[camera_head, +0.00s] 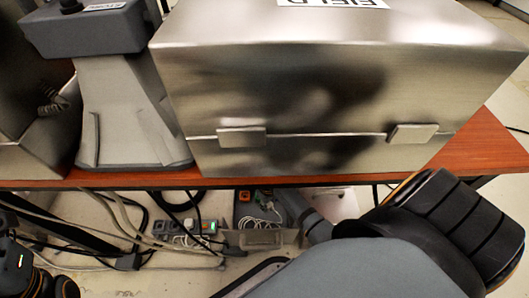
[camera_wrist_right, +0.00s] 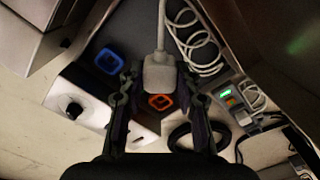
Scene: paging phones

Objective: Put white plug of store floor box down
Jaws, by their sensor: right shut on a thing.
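In the right wrist view, a white plug (camera_wrist_right: 159,76) with a white cord running up from it sits between the fingers of my right gripper (camera_wrist_right: 158,68), which is shut on it. Just below the plug in that view is an orange-ringed socket (camera_wrist_right: 161,102) on a dark floor box (camera_wrist_right: 134,36). A blue-ringed socket (camera_wrist_right: 108,61) lies to the upper left. I cannot tell whether the plug touches a socket. In the head view, the plug is too small to make out under the table. My left gripper is not clearly in view; only part of that arm shows.
A wooden table (camera_head: 480,150) carries a large metal case (camera_head: 300,90) and a grey device (camera_head: 125,115). Beneath it lie tangled cables and a power strip with a green light (camera_wrist_right: 228,93).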

